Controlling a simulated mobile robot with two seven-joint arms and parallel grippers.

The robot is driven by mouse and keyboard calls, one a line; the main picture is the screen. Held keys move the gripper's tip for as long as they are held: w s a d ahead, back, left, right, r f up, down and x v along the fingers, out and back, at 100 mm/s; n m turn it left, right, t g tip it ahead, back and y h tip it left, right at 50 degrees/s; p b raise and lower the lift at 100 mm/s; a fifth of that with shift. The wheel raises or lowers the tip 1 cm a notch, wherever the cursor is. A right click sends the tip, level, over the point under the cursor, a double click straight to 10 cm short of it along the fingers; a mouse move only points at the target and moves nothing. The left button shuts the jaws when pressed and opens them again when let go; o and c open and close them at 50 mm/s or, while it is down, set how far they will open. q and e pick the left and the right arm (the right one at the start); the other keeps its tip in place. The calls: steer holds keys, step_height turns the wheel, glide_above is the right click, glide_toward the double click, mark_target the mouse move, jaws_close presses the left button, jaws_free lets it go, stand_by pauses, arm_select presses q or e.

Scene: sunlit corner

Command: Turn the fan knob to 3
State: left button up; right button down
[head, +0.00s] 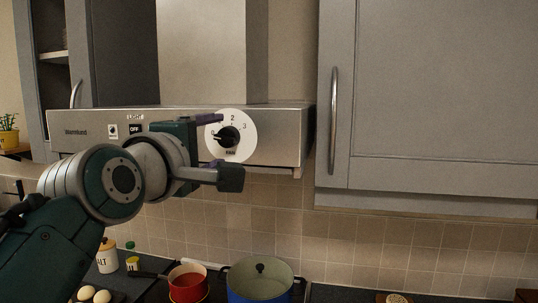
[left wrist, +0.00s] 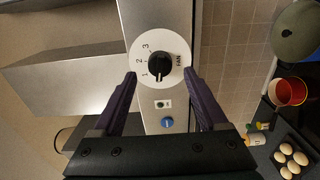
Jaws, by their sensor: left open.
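The black fan knob (head: 228,137) sits on a round white dial on the front of the steel range hood (head: 180,113). Its pointer end faces left, near the 0 mark. In the left wrist view the knob (left wrist: 159,67) shows between the fingertips, with marks 1, 2 and 3 beside it. My left gripper (head: 229,149) is open, with one purple finger above the knob's level and the other below it. In the left wrist view its fingertips (left wrist: 159,76) flank the dial without visibly touching the knob. My right gripper is not in view.
A light switch (head: 113,130) is left of the dial. A grey cabinet (head: 430,90) with a handle is on the right. Below stand a blue pot (head: 258,285), a red pot (head: 188,288) and a jar (head: 107,256). Eggs (left wrist: 288,160) lie in a tray.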

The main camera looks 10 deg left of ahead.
mark_target(223, 139)
arm_select(q)
steer(key=shift+w+f+b, duration=0.2)
steer(key=shift+w+b, duration=0.45)
steer(key=shift+w, duration=0.5)
steer(key=shift+w+d+r, duration=0.1)
steer(key=shift+w+r, duration=0.1)
steer(key=shift+w, duration=0.35)
steer(key=shift+c, duration=0.3)
jaws_close()
